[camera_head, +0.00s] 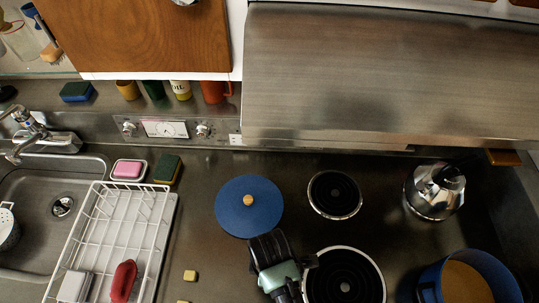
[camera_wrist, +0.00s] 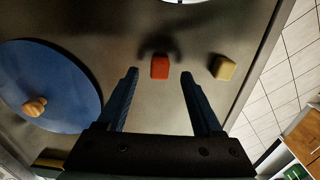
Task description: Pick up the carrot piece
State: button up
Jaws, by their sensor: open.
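The carrot piece (camera_wrist: 160,67) is a small orange-red block on the grey metal counter in the wrist view. My gripper (camera_wrist: 160,76) is open, with one finger on each side of the line to the carrot piece. The piece shows just beyond and between the fingertips, with nothing held. I cannot tell how high the fingers are above the counter. In the head view, my arm is over the counter near the coils, and I cannot make out the carrot piece there.
A pale yellow piece (camera_wrist: 224,67) lies right of the carrot piece. A blue lid (camera_head: 240,218) with a wooden knob lies left of the coils (camera_head: 334,194). A white dish rack (camera_head: 150,245) stands left, a blue pot (camera_head: 433,283) right. The counter edge is near.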

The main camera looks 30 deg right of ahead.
jog(key=shift+f, duration=1.1)
grip_shut()
